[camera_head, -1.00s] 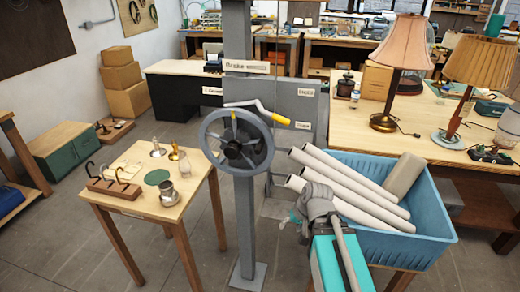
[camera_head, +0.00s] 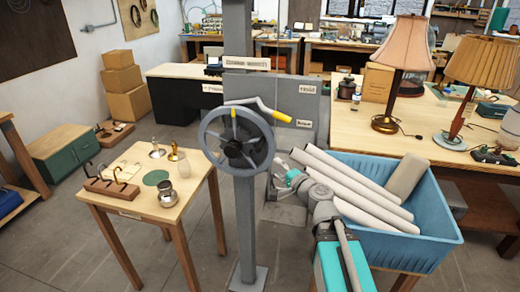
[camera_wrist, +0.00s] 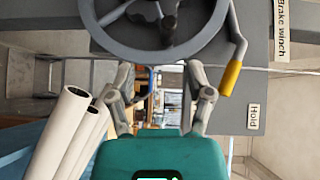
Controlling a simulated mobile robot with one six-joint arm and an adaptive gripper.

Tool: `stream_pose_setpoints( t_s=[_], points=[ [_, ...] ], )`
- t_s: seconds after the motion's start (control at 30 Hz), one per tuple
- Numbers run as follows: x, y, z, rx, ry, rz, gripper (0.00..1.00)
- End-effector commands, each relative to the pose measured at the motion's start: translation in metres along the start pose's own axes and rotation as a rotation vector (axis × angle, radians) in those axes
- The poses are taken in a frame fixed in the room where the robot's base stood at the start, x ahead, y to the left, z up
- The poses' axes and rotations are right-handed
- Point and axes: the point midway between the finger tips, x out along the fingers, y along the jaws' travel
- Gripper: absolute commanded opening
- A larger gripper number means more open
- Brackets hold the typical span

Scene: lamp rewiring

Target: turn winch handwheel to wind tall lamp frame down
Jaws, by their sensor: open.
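The winch handwheel (camera_head: 236,143) is a dark grey spoked wheel with a dark hub, on a tall grey post (camera_head: 246,222). A crank lever with a yellow grip (camera_head: 272,112) sits at its upper right. In the wrist view the wheel (camera_wrist: 165,50) fills the top, with the yellow grip (camera_wrist: 232,76) at its right. My gripper (camera_head: 287,176) is right of and below the wheel. In the wrist view its two fingers (camera_wrist: 158,72) are spread and empty, below the wheel's lower rim, apparently not gripping it. I cannot make out the tall lamp frame.
A blue crate (camera_head: 420,243) with several pale tubes (camera_head: 350,178) stands right of my arm. A small wooden table (camera_head: 110,208) with hooks and jars is at left. A bench (camera_head: 455,145) with lamps is at right. A grey panel (camera_head: 295,90) stands behind the wheel.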

Motion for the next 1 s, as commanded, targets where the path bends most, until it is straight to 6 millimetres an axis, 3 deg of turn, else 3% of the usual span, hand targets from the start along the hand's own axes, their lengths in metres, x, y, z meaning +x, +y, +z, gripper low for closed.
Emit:
stream_pose_setpoints(
  t_s=[0.2,0.67,1.0],
  points=[
    [-0.001,-0.006,-0.012,0.072,0.057,-0.047,0.67],
    [0.001,-0.006,-0.012,0.075,0.058,-0.048,0.67],
    [0.022,-0.007,-0.014,0.074,0.058,-0.048,0.67]
  ],
)
